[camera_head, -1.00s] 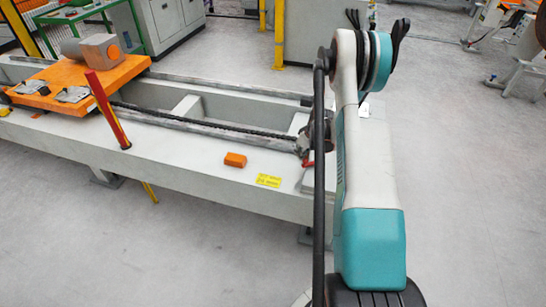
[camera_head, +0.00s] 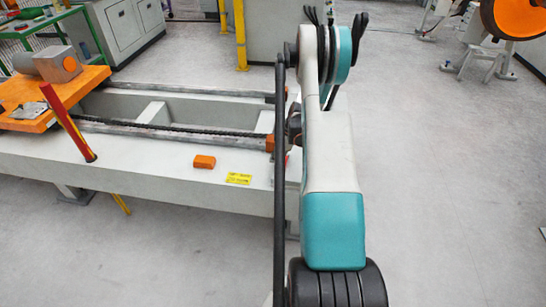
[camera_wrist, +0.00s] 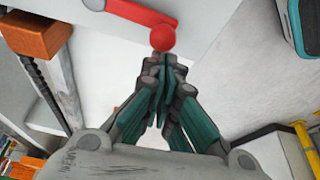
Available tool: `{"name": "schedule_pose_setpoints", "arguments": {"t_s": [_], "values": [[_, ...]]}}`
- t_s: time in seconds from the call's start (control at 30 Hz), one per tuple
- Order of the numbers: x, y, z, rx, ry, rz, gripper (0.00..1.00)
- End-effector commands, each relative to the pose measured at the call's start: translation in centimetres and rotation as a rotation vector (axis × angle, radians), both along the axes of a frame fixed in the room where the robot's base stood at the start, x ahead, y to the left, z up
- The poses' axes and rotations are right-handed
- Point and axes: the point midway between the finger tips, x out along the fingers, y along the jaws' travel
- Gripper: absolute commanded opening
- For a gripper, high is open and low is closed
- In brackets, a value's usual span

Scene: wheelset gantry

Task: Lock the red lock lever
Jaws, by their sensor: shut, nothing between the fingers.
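The red lock lever (camera_wrist: 138,10) shows at the top of the wrist view as a red bar ending in a round red knob (camera_wrist: 162,38). My gripper (camera_wrist: 161,62) is shut and empty, with its fingertips just below the knob in the picture. The tips look very close to the knob; I cannot tell whether they touch it. In the head view my arm covers my gripper and this lever at the right end of the pale bench (camera_head: 150,165).
A red and yellow post (camera_head: 67,120) stands at the bench's front left, beside an orange plate (camera_head: 22,118). An orange block (camera_head: 204,161) and yellow label (camera_head: 239,178) lie on the bench. Rails (camera_head: 170,133) run along it. Open floor (camera_head: 450,180) lies right.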

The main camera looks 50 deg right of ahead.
Motion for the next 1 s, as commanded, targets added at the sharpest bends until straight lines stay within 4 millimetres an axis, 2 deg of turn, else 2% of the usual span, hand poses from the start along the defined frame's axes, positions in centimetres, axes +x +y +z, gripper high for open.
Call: {"name": "schedule_pose_setpoints", "arguments": {"t_s": [0.3,0.8,1.0], "values": [[-0.8,-0.1,0.0,0.0,0.001,-0.001,0.0],[-1.0,-0.2,0.0,-0.002,0.004,-0.003,0.0],[0.3,0.7,-0.1,-0.001,0.003,0.0,0.0]]}}
